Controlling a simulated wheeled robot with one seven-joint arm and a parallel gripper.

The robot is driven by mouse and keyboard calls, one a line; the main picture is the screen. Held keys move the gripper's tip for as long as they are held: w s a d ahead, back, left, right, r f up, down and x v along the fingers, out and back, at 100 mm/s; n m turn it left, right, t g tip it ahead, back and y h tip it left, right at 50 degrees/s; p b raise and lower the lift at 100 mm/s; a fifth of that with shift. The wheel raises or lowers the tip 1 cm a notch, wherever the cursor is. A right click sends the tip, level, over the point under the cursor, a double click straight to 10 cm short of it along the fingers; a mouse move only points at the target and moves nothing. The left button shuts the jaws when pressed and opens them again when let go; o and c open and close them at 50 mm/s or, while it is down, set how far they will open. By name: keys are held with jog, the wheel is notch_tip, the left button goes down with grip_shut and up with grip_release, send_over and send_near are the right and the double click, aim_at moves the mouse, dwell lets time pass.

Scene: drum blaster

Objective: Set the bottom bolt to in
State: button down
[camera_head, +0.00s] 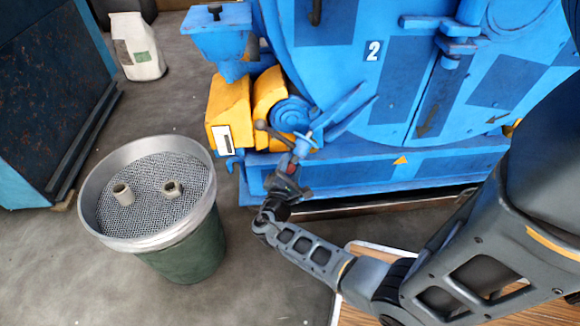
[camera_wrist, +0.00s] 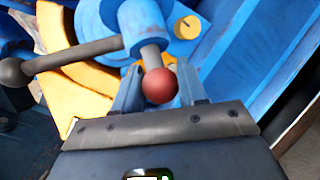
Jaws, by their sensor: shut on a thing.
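The bottom bolt shows in the wrist view as a red ball knob (camera_wrist: 160,86) on a short grey rod, which enters a blue sleeve (camera_wrist: 142,25). In the head view the bolt (camera_head: 301,148) is small and partly hidden by my gripper, low on the front of the blue drum machine. My gripper (camera_head: 291,168) is at the bolt, its two fingers on either side of the knob in the wrist view (camera_wrist: 161,88). It is shut on the knob. How far the rod sits in the sleeve is hard to judge.
A grey lever with a dark ball end (camera_wrist: 12,72) sticks out left of the bolt. Yellow housings (camera_head: 230,112) stand beside it. A green bucket with a sieve (camera_head: 190,250) holding two nuts stands at left. A white bag (camera_head: 137,47) is behind. Floor is clear between bucket and machine.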

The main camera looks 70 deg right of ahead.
jog(key=shift+s+r, duration=0.1)
jog(key=s+a+r+n+t+p, duration=0.1)
jog(key=p, duration=0.2)
jog(key=shift+y, duration=0.3)
jog(key=s+a+r+n+t+y+p, duration=0.1)
jog(key=s+r+n+t+y+p, duration=0.4)
jog(key=p, duration=2.1)
jog(key=shift+s+a+r+n+y, duration=0.4)
jog(key=shift+s+r+n+y, duration=0.8)
jog(key=shift+s+r+y, duration=1.65)
jog(key=shift+s+d+f+h, duration=0.1)
jog(key=shift+s+f+h, duration=0.25)
jog(key=shift+s+f, duration=0.15)
jog(key=c, duration=1)
grip_release()
jog(key=o, duration=0.3)
jog(key=shift+f, duration=0.1)
